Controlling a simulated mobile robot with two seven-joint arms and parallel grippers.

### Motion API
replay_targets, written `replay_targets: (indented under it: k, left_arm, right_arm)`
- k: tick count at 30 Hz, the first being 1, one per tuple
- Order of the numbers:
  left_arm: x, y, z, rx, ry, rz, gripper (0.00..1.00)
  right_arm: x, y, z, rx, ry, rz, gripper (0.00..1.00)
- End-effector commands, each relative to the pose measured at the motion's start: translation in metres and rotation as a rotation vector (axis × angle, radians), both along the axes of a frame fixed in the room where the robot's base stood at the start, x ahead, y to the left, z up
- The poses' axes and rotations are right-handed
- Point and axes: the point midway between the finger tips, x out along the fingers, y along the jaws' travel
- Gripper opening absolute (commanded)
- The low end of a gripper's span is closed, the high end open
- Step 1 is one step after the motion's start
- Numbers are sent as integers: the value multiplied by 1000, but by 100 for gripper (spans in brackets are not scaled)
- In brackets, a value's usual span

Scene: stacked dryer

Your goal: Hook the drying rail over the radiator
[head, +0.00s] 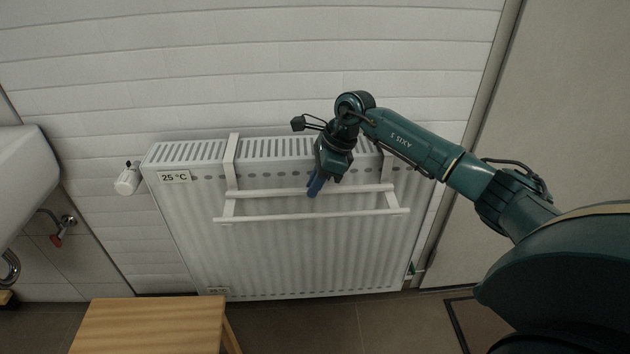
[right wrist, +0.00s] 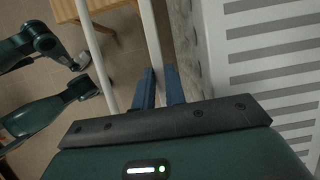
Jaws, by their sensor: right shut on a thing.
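The white drying rail (head: 310,214) is at the front of the white radiator (head: 300,255) in the head view. Its left strap (head: 231,160) lies across the radiator's top grille and runs down the front. Its right strap (head: 388,172) shows lower down; its upper end is hidden behind my arm. The two bars stand out in front of the panel. My right gripper (head: 316,186) is shut on the rail's upper bar. In the right wrist view a white bar of the rail (right wrist: 154,45) runs between the blue fingers (right wrist: 160,88). I cannot see my left gripper.
A valve knob (head: 128,179) sits at the radiator's left end, near a white basin (head: 25,180). A wooden stool (head: 150,325) stands in front at the lower left. A white panelled wall (head: 250,65) is behind. The floor in front of the radiator's right half is clear.

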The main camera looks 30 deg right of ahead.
Motion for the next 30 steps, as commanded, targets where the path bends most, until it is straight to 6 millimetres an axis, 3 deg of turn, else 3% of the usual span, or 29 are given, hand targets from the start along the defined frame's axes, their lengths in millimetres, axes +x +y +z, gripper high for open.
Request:
replay_targets:
  k: [12,13,22,30]
  left_arm:
    - [0,3,2,5,-12,4,36]
    - [0,3,2,5,-12,4,36]
    - [-1,2,1,5,-8,3,36]
    - [-1,1,1,2,-6,1,36]
  right_arm:
    - [0,0,-2,1,-3,-1,0]
    - [0,0,-2,1,-3,-1,13]
    - [0,0,-3,0,-1,0,38]
    - [0,-1,-2,-1,0,0,38]
